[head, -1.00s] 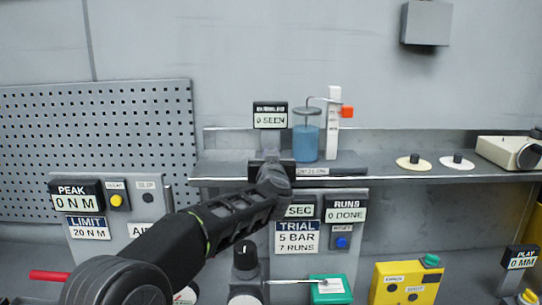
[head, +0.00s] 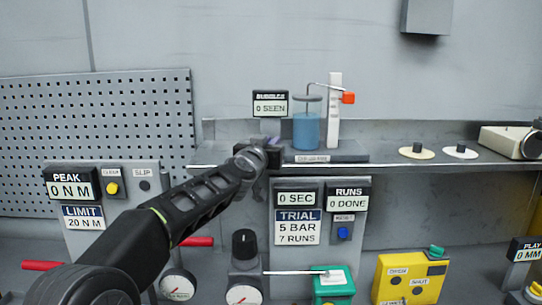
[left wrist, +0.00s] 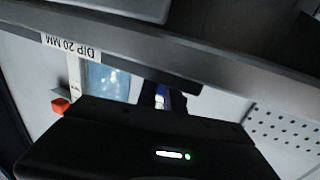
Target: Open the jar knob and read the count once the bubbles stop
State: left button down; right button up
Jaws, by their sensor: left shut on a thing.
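The jar (head: 306,130) of blue liquid stands upright on a dark base on the shelf, a thin tube bent over its lid. It also shows upside down in the left wrist view (left wrist: 105,82). The bubble display (head: 270,106) reads 0 SEEN. No bubbles can be made out. My left gripper (head: 262,156) is at the shelf edge, left of the jar, by the base's left end. It is shut on a small purplish piece, apparently the jar knob (head: 272,140), mostly hidden by the gripper. My right gripper is not in view.
A white upright scale with an orange tag (head: 348,97) stands beside the jar. Below the shelf are a timer panel (head: 297,226) reading 0 SEC and 0 DONE, a black knob (head: 245,243) and gauges. Two round discs (head: 417,153) lie on the shelf's right part.

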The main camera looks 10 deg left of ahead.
pick_arm(q)
jog(key=m+h+b, duration=0.1)
jog(key=h+b, duration=0.1)
jog(key=b, duration=0.1)
jog(key=f+m+h+b, duration=0.1)
jog(key=h, duration=0.1)
jog(key=shift+a+m+g+b, duration=0.3)
jog(key=shift+b, duration=0.1)
jog(key=shift+r+m+g+h, duration=0.3)
jog(key=shift+m+h, duration=0.2)
jog(key=shift+h, duration=0.2)
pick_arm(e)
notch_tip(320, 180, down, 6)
pick_arm(q)
jog(key=shift+d+r+m+h, duration=0.1)
jog(key=shift+r+m+h, duration=0.1)
jog(key=shift+m+h, duration=0.3)
jog(key=m+g+h+p, duration=0.1)
jog(key=g+h+p, duration=0.1)
jog(key=h+p, duration=0.1)
jog(key=shift+r+m, duration=0.3)
jog(key=shift+m, duration=0.1)
jog(key=shift+d+f+m+g+h+p, duration=0.1)
jog(key=shift+f+m+g+h+p, duration=0.1)
jog(key=shift+m+g+h+p, duration=0.6)
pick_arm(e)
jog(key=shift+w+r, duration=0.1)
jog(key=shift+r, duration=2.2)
